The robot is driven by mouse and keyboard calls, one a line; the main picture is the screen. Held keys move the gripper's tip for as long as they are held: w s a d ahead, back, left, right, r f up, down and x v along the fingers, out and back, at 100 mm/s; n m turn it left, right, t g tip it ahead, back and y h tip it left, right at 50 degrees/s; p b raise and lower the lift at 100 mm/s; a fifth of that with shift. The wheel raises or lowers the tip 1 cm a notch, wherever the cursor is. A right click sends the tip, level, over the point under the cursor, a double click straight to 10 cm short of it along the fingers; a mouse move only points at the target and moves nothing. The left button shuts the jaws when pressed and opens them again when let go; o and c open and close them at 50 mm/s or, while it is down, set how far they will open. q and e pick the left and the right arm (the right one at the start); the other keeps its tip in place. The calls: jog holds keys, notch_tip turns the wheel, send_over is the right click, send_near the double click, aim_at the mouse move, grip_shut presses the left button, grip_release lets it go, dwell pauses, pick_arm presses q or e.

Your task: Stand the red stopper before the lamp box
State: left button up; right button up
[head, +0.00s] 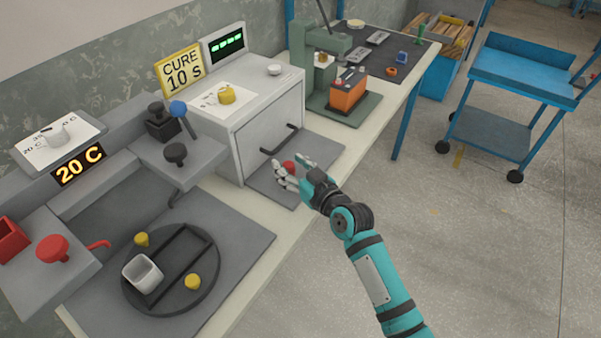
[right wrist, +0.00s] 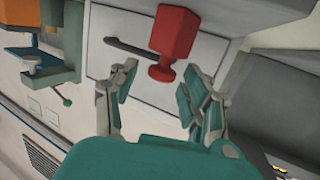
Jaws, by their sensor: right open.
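The red stopper (right wrist: 175,33) has a block body and a rounded knob (right wrist: 162,73). In the right wrist view the knob end points toward my right gripper (right wrist: 161,82), whose fingers are spread to either side. In the head view only a bit of the stopper (head: 289,166) shows behind my right gripper (head: 292,174); its base is hidden. It is in front of the lamp box (head: 269,128), a pale cabinet with a dark handle and a "CURE 10 S" sign, over the grey mat (head: 325,159). My left gripper is out of view.
At the left are a round black tray (head: 205,283) with a white cup (head: 142,273) and yellow pieces, and a red knob (head: 52,248). An orange battery (head: 347,90) sits in a green press at the back. A blue cart (head: 520,75) stands on the right floor.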

jog(key=v, duration=1.2)
